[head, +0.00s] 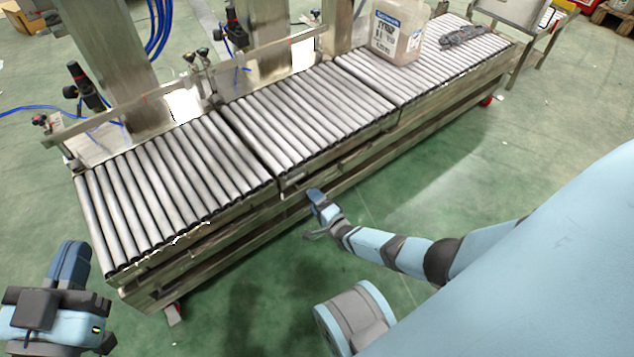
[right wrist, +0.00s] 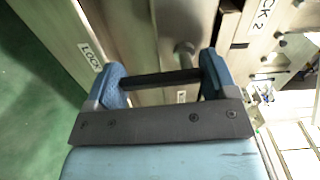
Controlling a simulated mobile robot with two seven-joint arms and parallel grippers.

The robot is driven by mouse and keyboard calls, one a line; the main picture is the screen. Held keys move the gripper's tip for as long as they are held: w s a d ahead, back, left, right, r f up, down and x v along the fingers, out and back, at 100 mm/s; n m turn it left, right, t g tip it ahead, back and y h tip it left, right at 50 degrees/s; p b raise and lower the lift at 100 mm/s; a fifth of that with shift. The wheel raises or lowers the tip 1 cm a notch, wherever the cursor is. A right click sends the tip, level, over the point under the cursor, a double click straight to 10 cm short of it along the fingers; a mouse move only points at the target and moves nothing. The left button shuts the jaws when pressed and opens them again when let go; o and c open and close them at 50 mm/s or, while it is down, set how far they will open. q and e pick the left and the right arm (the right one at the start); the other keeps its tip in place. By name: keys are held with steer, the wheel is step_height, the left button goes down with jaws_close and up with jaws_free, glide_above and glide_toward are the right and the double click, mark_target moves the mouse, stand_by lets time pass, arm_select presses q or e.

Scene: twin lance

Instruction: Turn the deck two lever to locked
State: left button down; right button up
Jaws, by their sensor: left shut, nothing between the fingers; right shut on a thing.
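In the right wrist view, my right gripper (right wrist: 160,80) is shut on a dark bar, the deck two lever (right wrist: 150,79), which spans between its two blue fingers. A round metal stub (right wrist: 184,52) shows just behind the bar. A white label partly reading "LOC" (right wrist: 90,54) is left of the fingers, and one ending in "CK 2" (right wrist: 264,17) is at upper right. In the head view my right gripper (head: 315,197) is at the side of the roller conveyor (head: 310,115); the lever cannot be made out there. My left gripper (head: 72,262) is shut and empty at lower left.
A translucent jug (head: 398,38) and a dark object (head: 462,36) stand on the far right rollers. Metal posts and a rail with valves and blue hoses line the back. Green floor (head: 250,320) in front of the conveyor is clear.

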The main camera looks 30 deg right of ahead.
arm_select(q)
steer(key=shift+a+f, duration=0.1)
arm_select(e)
steer(key=shift+s+a+m, duration=0.1)
steer(key=shift+a+m, duration=0.1)
steer(key=shift+m, duration=0.4)
steer(key=o, duration=0.8)
steer(key=shift+o, duration=0.2)
steer(key=shift+s+d, duration=0.1)
steer(key=shift+s, duration=0.05)
arm_select(q)
steer(key=s+n+p, duration=0.1)
steer(key=p, duration=0.1)
steer(key=s+d+n+g+p, duration=0.1)
steer(key=p, duration=0.1)
steer(key=shift+d+f+n+g+y, duration=0.15)
steer(key=shift+f+n+g+y, duration=0.15)
steer(key=shift+f+n, duration=0.1)
arm_select(e)
steer(key=s, duration=1.1)
steer(key=shift+s+d, duration=0.35)
steer(key=shift+d, duration=0.05)
arm_select(q)
steer(key=shift+w+r, duration=0.1)
